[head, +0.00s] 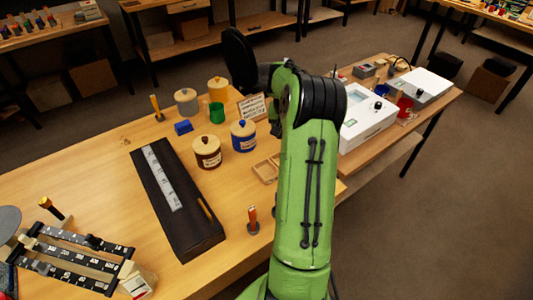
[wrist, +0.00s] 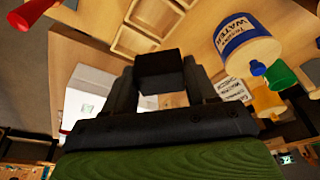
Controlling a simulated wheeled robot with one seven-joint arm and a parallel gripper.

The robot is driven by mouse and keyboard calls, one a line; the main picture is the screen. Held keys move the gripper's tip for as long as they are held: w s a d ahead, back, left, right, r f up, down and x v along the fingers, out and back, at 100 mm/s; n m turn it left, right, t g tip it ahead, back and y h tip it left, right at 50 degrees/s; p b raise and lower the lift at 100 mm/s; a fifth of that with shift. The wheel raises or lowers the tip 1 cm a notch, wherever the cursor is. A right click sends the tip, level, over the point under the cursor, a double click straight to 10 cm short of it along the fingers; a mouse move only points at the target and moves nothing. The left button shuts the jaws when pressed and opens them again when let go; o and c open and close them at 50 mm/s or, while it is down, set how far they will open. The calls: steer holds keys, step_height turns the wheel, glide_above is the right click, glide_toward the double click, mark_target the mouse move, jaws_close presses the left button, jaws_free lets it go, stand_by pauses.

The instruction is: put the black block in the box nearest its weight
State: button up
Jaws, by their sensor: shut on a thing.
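In the wrist view my gripper (wrist: 160,78) is shut on the black block (wrist: 160,70), a small dark block held between the two fingers. The block shows above the bench, with the wooden compartment tray beyond it. That tray (wrist: 137,38) has several open compartments; in the head view the same pale tray (head: 263,172) is partly hidden behind my green arm. My gripper and the block are hidden in the head view. I cannot read any weight marks on the compartments.
Lidded jars, one brown (head: 207,155) and one blue (head: 244,138), stand left of my arm with a green cup (head: 217,113) and a card sign (head: 252,107). A long dark case (head: 180,200) lies farther left. White instruments (head: 366,120) stand right.

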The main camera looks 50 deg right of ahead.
step_height(320, 180, down, 10)
steer(key=shift+s+r+b, duration=0.1)
steer(key=shift+s+b, duration=0.05)
steer(key=shift+b, duration=0.85)
steer(key=shift+f+b, duration=0.5)
steer(key=shift+f, duration=0.1)
steer(key=o, duration=1.1)
